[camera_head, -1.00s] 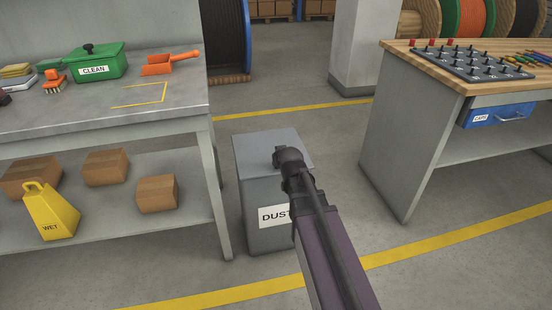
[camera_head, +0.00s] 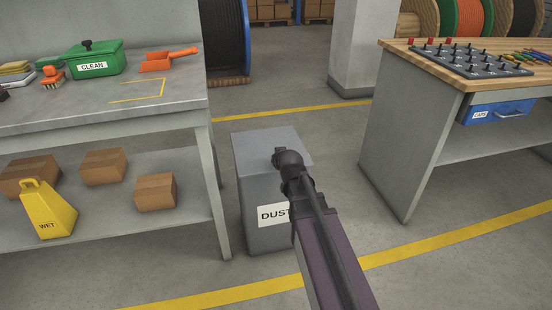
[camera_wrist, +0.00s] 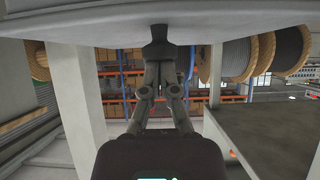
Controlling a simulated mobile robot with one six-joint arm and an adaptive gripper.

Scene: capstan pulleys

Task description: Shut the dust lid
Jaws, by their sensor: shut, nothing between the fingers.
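The grey dust bin (camera_head: 262,205) stands on the floor between the two benches, its white DUST label partly covered by my arm. Its flat grey lid (camera_head: 255,148) lies across the top and looks down, with no gap that I can make out. My gripper (camera_head: 280,158) is at the lid's right part; its fingertips are hidden in the head view. In the wrist view my gripper (camera_wrist: 155,40) is shut and empty. Its tips meet or nearly meet a pale grey surface (camera_wrist: 230,28) along the top, seemingly the lid; I cannot tell whether they touch.
The left grey bench (camera_head: 170,118) stands close to the bin. It carries a green CLEAN box (camera_head: 95,60) and an orange scoop (camera_head: 168,60). The right wooden-topped bench (camera_head: 400,52) has a blue drawer (camera_head: 495,113). Floor between bin and right bench is clear.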

